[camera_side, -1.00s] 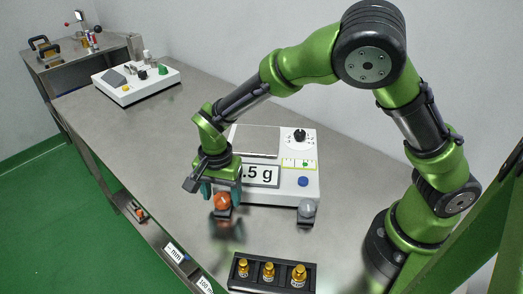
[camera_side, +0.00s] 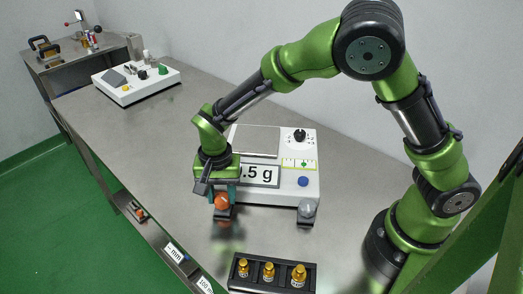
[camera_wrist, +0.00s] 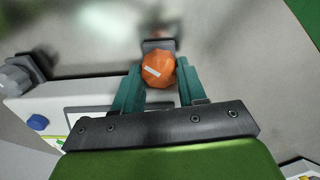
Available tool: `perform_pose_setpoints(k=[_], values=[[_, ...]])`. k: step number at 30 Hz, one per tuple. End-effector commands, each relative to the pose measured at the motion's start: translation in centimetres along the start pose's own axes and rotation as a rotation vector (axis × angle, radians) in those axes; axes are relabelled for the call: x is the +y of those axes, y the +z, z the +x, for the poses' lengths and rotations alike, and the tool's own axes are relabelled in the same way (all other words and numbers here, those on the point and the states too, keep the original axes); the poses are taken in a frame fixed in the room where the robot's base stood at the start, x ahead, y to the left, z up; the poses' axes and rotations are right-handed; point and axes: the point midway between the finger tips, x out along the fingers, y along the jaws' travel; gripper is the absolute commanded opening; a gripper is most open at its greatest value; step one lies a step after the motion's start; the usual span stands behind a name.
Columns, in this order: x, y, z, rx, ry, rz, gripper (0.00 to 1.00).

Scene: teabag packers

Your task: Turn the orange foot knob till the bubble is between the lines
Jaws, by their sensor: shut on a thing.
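The orange foot knob (camera_side: 222,203) is at the front left foot of the white scale (camera_side: 284,188). It also shows in the wrist view (camera_wrist: 158,70), faceted, with a white mark on top. My gripper (camera_wrist: 157,77) comes down over it from above, its two teal fingers on either side, shut on the knob. The level window (camera_side: 300,164), with a green patch, is on the scale's top right. It is too small to read the bubble against the lines. The display (camera_side: 265,175) shows ".5 g", its left part hidden by my gripper.
A grey foot knob (camera_side: 307,209) is at the scale's front right. A black rack (camera_side: 272,273) with several amber bottles stands in front. A second device (camera_side: 137,84) sits at the far left. The bench (camera_side: 150,150) left of the scale is clear.

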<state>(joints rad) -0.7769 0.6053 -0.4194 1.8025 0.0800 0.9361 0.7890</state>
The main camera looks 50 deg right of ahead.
Motion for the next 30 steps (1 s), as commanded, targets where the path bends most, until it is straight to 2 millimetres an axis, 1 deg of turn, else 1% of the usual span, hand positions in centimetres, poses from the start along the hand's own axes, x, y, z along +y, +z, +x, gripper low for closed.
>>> perform_pose_setpoints(k=[3,9,10,14,15,22,25,29,30], values=[[0.0,0.1,-0.1,-0.001,-0.001,-0.033,0.10],[0.0,0.1,-0.1,-0.001,-0.001,-0.032,0.10],[0.0,0.1,-0.1,-0.001,-0.001,-0.031,0.44],[0.0,0.1,-0.1,-0.001,-0.001,-0.031,0.64],[0.0,0.1,-0.1,-0.001,-0.001,-0.030,0.67],[0.0,0.0,-0.1,0.000,0.000,-0.030,0.67],[-0.1,0.0,-0.4,0.000,-0.001,-0.030,0.67],[-0.1,0.0,-2.1,0.000,-0.005,-0.030,0.67],[-0.1,0.0,-2.9,0.000,-0.006,-0.030,0.67]])
